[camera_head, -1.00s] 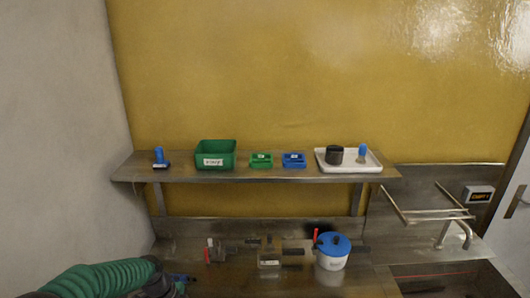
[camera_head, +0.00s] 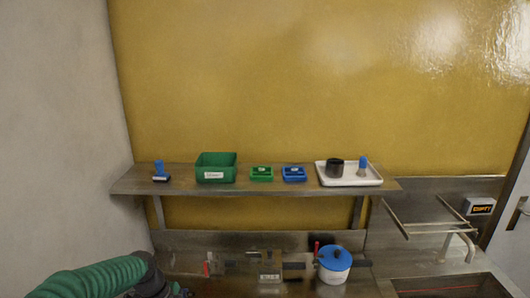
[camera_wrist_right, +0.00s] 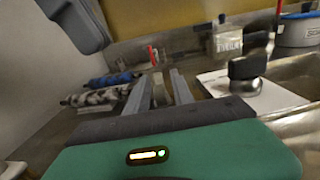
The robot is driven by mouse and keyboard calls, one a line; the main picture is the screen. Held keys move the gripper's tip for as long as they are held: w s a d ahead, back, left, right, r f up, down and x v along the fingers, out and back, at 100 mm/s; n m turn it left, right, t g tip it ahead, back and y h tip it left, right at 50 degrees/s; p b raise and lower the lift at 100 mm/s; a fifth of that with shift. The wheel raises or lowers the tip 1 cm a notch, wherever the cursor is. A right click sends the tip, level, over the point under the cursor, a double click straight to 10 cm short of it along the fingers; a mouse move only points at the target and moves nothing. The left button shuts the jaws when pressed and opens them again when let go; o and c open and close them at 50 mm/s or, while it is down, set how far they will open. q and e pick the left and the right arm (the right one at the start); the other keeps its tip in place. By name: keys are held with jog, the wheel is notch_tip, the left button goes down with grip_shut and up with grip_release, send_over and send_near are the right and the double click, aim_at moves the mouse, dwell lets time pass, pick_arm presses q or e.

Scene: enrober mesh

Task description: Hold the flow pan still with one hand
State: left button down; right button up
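I cannot tell for certain which piece is the flow pan. A clear container with a label (camera_head: 269,274) stands on the steel counter between dark handle-like parts; a labelled clear container also shows in the right wrist view (camera_wrist_right: 228,42). My left gripper (camera_head: 182,291) is a dark shape at the bottom edge of the head view, left of the container. Its fingers are not clear. My right gripper (camera_wrist_right: 160,80) shows two grey fingers apart, with nothing clearly held between them. It is outside the head view.
A white pot with a blue lid (camera_head: 334,265) stands right of the container. A shelf (camera_head: 270,186) above carries a green bin (camera_head: 216,167), small trays and a white tray (camera_head: 348,181). A dark knobbed piece (camera_wrist_right: 246,72) sits on a white board in the wrist view.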

jog(key=shift+o, duration=1)
